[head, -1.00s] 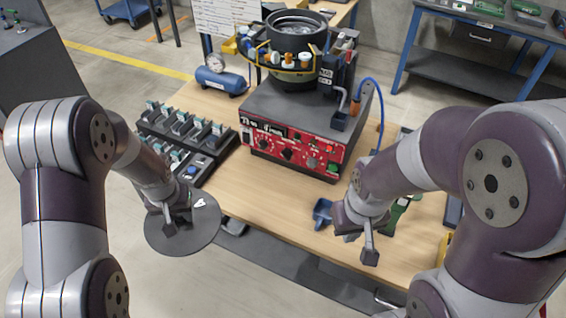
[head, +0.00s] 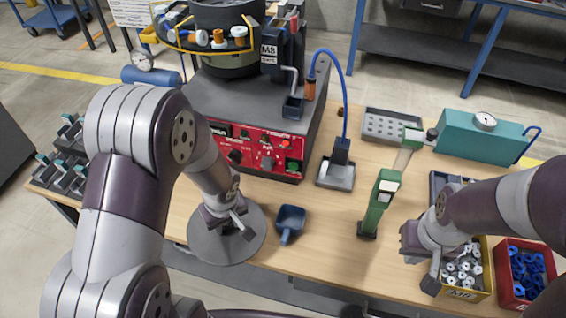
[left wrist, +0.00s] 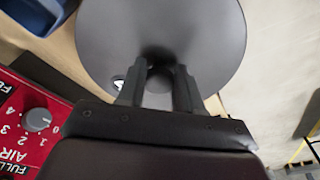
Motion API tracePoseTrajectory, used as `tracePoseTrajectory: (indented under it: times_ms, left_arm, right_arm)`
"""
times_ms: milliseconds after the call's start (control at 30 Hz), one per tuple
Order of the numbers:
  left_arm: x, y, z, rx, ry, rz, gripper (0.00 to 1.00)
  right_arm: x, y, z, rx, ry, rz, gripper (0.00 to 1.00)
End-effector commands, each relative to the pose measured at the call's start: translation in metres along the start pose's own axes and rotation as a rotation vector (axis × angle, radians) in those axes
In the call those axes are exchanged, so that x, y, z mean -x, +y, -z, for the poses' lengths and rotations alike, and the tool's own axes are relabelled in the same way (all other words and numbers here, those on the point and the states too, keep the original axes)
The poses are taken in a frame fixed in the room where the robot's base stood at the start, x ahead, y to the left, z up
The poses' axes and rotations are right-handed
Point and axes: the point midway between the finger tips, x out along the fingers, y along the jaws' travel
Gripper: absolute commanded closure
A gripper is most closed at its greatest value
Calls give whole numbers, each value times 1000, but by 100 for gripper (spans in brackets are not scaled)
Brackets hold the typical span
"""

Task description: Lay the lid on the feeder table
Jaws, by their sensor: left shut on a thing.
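The lid is a flat grey disc (head: 205,248) at the front edge of the wooden feeder table (head: 330,255), left of the blue scoop. My left gripper (head: 229,226) is shut on the knob at the lid's centre. In the left wrist view the lid (left wrist: 205,35) fills the upper middle, with the knob between the fingers (left wrist: 160,90). The lid looks about level; whether it touches the table I cannot tell. My right gripper (head: 421,264) looks open and empty, near the yellow bin at the right.
The blue scoop (head: 290,222) lies just right of the lid. The red-fronted feeder (head: 260,152) stands behind. A green stand (head: 380,200), a yellow bin (head: 478,284) and a red bin (head: 518,285) are further right. Bare wood lies between scoop and green stand.

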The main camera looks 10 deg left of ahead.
Motion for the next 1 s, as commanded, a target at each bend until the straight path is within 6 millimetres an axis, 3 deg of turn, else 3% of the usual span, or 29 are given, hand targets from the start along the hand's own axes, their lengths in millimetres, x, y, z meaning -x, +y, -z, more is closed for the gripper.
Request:
tracePoseTrajectory:
  times_ms: [33,133,233,333,433,800,1000]
  left_arm:
    - [-9,-26,-4,12,0,1,100]
    - [-15,-69,-19,8,-3,-2,100]
    - [-18,-94,-33,3,-3,-7,100]
    - [-18,-101,-36,-2,-4,-10,100]
    - [-19,-85,-21,-9,-6,-12,100]
    - [-30,8,66,-3,-5,-11,100]
    - [-42,24,80,-3,-6,-10,100]
  right_arm:
    - [-11,0,-1,0,0,0,100]
    - [-18,0,-2,0,0,0,100]
    - [-22,0,-3,0,0,0,100]
    - [-21,0,-2,0,0,0,100]
    - [-14,0,-2,0,0,0,100]
    - [25,0,3,0,0,0,100]
    - [27,0,3,0,0,0,100]
